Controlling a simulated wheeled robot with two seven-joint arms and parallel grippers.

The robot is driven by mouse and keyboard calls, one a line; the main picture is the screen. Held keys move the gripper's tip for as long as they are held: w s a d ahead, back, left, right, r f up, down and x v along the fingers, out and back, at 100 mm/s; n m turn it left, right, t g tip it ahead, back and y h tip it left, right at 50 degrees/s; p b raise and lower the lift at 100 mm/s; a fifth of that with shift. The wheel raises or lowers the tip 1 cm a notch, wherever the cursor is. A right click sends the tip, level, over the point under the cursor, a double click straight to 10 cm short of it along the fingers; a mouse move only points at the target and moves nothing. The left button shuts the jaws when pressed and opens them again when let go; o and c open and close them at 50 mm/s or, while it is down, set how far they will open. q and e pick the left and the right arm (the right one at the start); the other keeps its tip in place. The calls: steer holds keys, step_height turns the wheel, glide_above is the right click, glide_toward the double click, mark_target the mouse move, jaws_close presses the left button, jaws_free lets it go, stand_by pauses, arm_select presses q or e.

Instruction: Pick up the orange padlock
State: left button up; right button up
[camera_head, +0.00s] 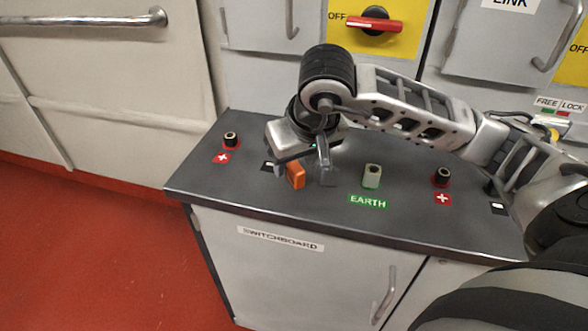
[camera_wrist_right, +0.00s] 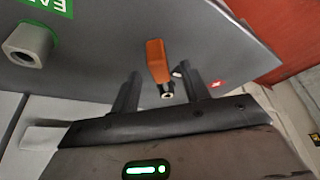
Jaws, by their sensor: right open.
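The orange padlock (camera_head: 296,175) sits on the dark grey switchboard top (camera_head: 225,185), left of the green EARTH label in the head view. My right gripper (camera_head: 302,172) is down at the padlock, with one finger on either side of it. In the right wrist view the padlock (camera_wrist_right: 157,62) shows between and beyond the two open fingers of the right gripper (camera_wrist_right: 162,92). I see gaps between the padlock and both fingers there. The padlock's far side is hidden. My left gripper is not in the views.
A pale EARTH terminal (camera_head: 371,176) stands right of the gripper. Black terminals with red bases stand at the left (camera_head: 230,139) and right (camera_head: 443,176) of the top. A red rotary switch (camera_head: 374,20) is on the panel behind. The top's front left is clear.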

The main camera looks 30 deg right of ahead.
steer(key=shift+x, duration=1.2)
jaws_close()
steer(key=shift+r, duration=0.1)
